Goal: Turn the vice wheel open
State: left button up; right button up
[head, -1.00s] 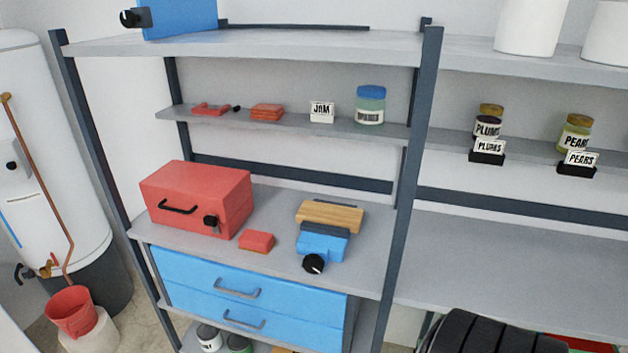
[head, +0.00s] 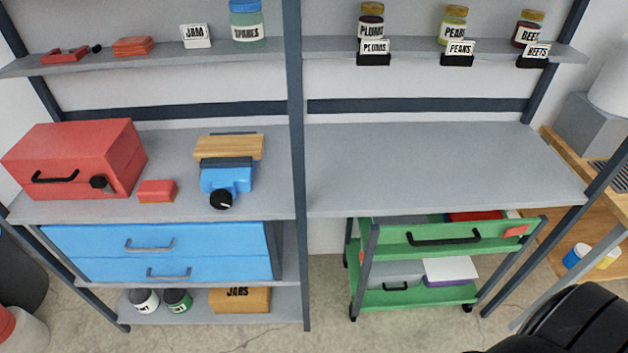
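A blue vice (head: 228,180) sits on the middle shelf of the left bay, near its front edge. Its round black wheel (head: 221,200) faces forward and carries a small white mark. A wooden block (head: 229,147) is at the back of the vice, by its dark jaws; I cannot tell whether it is clamped. Neither of my grippers shows in the head view.
A red toolbox (head: 75,160) and a small red block (head: 157,191) stand left of the vice. A dark upright post (head: 296,170) is to its right. Blue drawers (head: 160,252) lie below. The right shelf (head: 430,170) is bare. A green cart (head: 440,235) stands under it.

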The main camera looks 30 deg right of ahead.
aim_at(221, 199)
jog(key=i+j+z, duration=0.15)
jog(key=z, duration=0.3)
jog(key=i+j+z, duration=0.1)
jog(key=j+z, duration=0.65)
jog(key=z, duration=0.15)
jog(key=j+z, duration=0.85)
jog(key=l, duration=0.1)
